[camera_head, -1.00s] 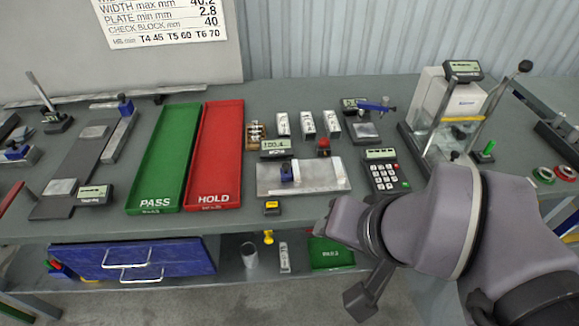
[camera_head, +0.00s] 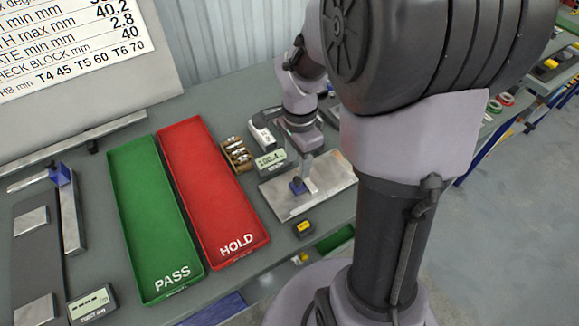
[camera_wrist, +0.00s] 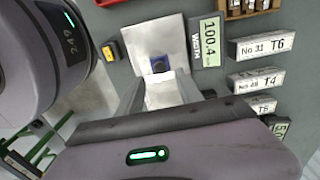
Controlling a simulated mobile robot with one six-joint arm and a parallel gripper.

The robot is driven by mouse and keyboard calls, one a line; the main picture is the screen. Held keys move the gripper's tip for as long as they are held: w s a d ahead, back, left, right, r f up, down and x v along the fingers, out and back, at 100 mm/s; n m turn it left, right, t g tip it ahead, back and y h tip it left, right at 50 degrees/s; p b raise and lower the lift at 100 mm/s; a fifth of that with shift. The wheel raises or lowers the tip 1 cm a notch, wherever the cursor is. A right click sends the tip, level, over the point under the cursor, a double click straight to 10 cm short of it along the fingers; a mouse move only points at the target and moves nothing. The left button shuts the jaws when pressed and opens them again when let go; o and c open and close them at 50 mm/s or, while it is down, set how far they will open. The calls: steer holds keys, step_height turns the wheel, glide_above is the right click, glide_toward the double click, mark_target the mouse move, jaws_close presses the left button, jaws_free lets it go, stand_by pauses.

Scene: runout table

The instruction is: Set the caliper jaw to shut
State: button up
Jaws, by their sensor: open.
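The caliper is a bright steel plate (camera_head: 325,183) on the bench with a small blue jaw block (camera_head: 297,187) standing on it. Its readout (camera_head: 271,161) shows about 100.4. In the wrist view the blue jaw block (camera_wrist: 158,64) sits on the plate (camera_wrist: 155,35), with the readout (camera_wrist: 207,45) to the right. My gripper (camera_head: 305,178) is over the plate, close to the blue block. In the wrist view my gripper (camera_wrist: 160,77) has its two fingers apart, with the block just beyond and between their tips. I cannot tell whether they touch it.
A red HOLD tray (camera_head: 215,190) and a green PASS tray (camera_head: 155,215) lie left of the plate. A yellow-black device (camera_head: 303,228) lies in front. Labelled blocks (camera_wrist: 258,46) line the wrist view's right side.

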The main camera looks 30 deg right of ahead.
mark_target(297, 179)
step_height(297, 179, down, 6)
steer(key=shift+r+b, duration=0.1)
steer(key=shift+b, duration=0.65)
jaws_close()
stand_by(0.8)
